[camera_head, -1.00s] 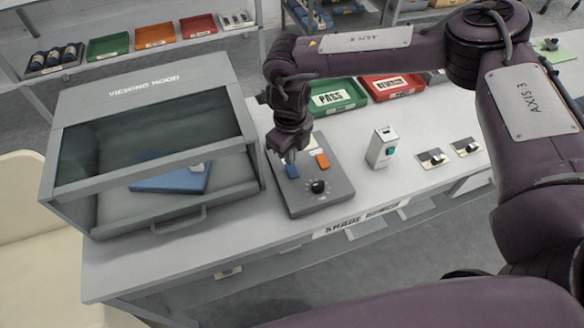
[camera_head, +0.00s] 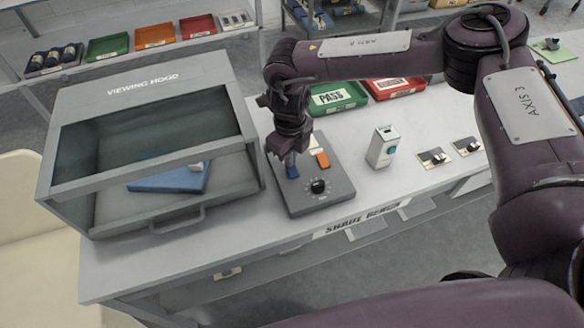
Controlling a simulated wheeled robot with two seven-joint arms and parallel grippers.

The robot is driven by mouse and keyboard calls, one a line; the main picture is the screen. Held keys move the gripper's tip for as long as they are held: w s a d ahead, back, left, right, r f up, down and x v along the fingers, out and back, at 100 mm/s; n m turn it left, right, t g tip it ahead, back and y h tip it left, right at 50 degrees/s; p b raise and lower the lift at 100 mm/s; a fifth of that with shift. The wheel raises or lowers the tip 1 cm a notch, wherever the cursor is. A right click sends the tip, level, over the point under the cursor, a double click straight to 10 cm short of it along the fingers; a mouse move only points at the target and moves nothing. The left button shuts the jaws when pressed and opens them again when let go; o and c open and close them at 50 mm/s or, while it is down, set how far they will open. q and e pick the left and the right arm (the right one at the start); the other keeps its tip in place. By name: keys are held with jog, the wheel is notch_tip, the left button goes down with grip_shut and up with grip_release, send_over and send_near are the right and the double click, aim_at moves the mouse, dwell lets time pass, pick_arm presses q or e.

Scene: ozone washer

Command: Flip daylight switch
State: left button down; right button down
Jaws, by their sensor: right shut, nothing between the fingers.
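A grey control box (camera_head: 318,199) lies on the bench. It carries a blue rocker switch (camera_head: 292,172), an orange rocker switch (camera_head: 322,160), a pale switch partly hidden behind the gripper, and a black dial (camera_head: 318,187). I cannot read which switch is marked daylight. My right gripper (camera_head: 286,159) points down just above the far end of the blue switch, shut and empty. I cannot tell whether its tips touch the switch. My left gripper is out of view.
The viewing hood (camera_head: 150,90) stands close on the left, with a blue block (camera_head: 170,181) inside. Behind are a green PASS tray (camera_head: 337,97) and a red tray (camera_head: 396,88). A white device (camera_head: 382,147) and two small switch plates stand to the right.

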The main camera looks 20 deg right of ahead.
jog(key=shift+f, duration=0.3)
jog(key=shift+r+p, duration=2.7)
jog(key=shift+r, duration=0.9)
jog(key=shift+f, duration=0.1)
